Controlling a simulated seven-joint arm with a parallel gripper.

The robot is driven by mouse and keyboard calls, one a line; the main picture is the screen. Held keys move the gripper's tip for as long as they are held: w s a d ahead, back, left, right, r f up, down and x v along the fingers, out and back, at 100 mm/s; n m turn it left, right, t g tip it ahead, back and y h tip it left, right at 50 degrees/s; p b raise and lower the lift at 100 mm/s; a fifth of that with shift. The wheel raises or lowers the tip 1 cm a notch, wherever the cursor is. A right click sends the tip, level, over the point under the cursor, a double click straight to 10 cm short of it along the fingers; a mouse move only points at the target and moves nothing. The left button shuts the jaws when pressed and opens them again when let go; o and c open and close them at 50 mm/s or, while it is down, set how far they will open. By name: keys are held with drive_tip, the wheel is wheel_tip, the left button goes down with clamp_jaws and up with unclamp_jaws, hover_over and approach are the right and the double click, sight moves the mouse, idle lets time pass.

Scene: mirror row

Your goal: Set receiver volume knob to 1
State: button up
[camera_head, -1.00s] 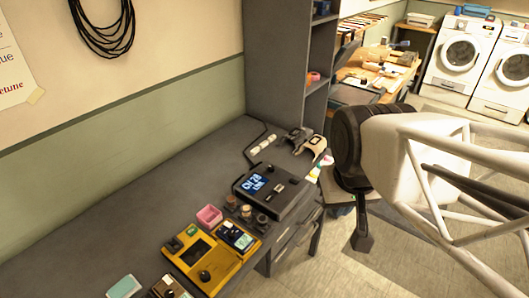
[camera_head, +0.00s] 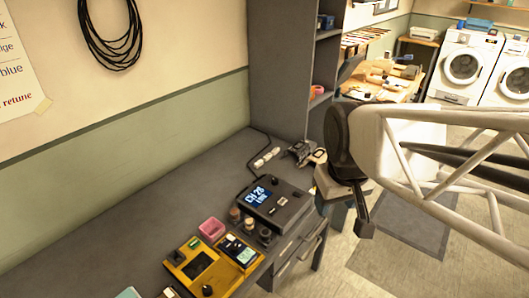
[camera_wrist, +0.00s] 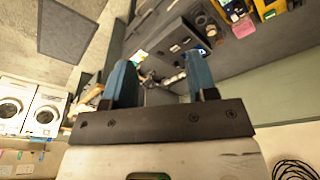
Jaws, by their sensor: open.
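The likely receiver is a dark box (camera_head: 290,218) with a lit blue display reading roughly "CH 26" and a second line. It stands on the grey desk near its right end in the head view. The box seems to appear upside down in the wrist view (camera_wrist: 180,40). My gripper (camera_head: 363,225) hangs right of the desk, apart from the box. The wrist view shows its two blue fingers (camera_wrist: 160,82) spread, with nothing held between them.
A tall shelf (camera_head: 290,75) rises at the desk's far end.

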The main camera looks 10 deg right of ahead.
drive_tip(key=w+f+n, duration=0.1)
drive_tip(key=w+n, duration=0.3)
drive_tip(key=w, duration=0.6)
drive_tip(key=n+g, duration=0.2)
drive_tip(key=n, duration=1)
approach(275, 180)
drive_tip(key=shift+s+d+f, duration=0.1)
drive_tip(key=shift+f, duration=0.15)
drive_tip(key=shift+w+f, duration=0.4)
drive_tip(key=shift+f, duration=0.05)
drive_tip(key=shift+f, duration=0.15)
drive_tip(key=shift+f, duration=3.75)
drive_tip(key=shift+c, duration=0.3)
